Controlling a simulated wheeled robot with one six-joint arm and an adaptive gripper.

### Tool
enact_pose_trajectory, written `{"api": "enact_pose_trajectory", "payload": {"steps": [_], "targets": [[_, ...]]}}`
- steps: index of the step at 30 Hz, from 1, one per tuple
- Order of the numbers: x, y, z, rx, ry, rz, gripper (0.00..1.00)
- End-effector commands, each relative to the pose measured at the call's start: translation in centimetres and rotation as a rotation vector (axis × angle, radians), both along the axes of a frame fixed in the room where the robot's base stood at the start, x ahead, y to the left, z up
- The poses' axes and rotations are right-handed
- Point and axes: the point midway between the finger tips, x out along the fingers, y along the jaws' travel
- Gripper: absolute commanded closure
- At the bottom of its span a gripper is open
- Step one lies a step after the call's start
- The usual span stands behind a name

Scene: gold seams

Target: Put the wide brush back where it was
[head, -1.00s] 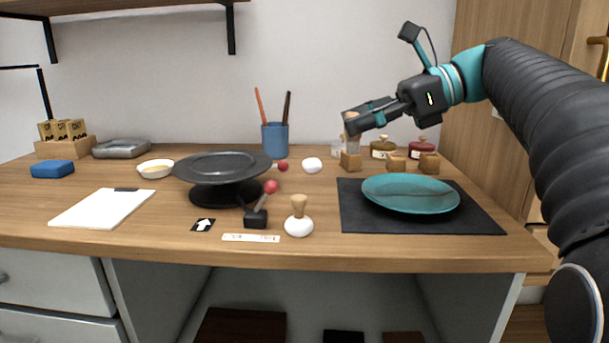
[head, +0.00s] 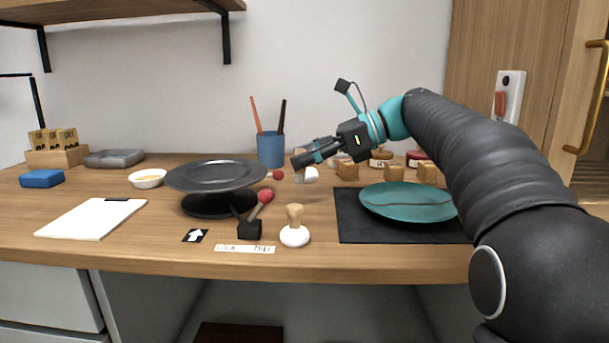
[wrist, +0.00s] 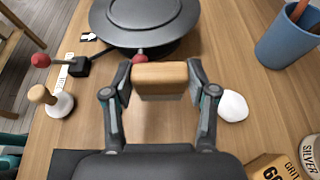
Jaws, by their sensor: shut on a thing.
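My gripper (head: 301,162) is shut on a wooden-topped piece, which I take to be the wide brush (wrist: 160,78). In the wrist view its broad wooden end lies crosswise between both fingers. In the head view its pale lower part (head: 299,177) hangs below the fingers, in front of a white lump (head: 312,174). The fingers hide much of it, and I cannot tell whether it touches the table. The white lump also shows right of the fingers in the wrist view (wrist: 233,106).
A dark turntable (head: 217,176) and a red-knobbed lever (head: 250,228) stand left. A wooden-handled white piece (head: 295,236) stands in front. A blue cup (head: 271,150) is behind. Wooden blocks (head: 347,170) and a teal plate (head: 405,200) on a dark mat (head: 355,230) are right.

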Motion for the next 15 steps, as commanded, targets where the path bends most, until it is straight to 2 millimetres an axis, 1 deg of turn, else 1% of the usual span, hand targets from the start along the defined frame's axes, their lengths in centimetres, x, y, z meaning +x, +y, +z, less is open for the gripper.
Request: {"api": "enact_pose_trajectory", "payload": {"steps": [3, 7, 9, 15], "targets": [[0.0, 0.0, -1.7, 0.000, 0.003, -0.001, 0.75], [-0.1, -0.1, -3.4, 0.000, 0.002, -0.001, 0.75], [-0.1, -0.1, -3.6, 0.000, 0.000, 0.000, 0.75], [-0.1, -0.1, -3.5, 0.000, 0.000, -0.001, 0.75]]}}
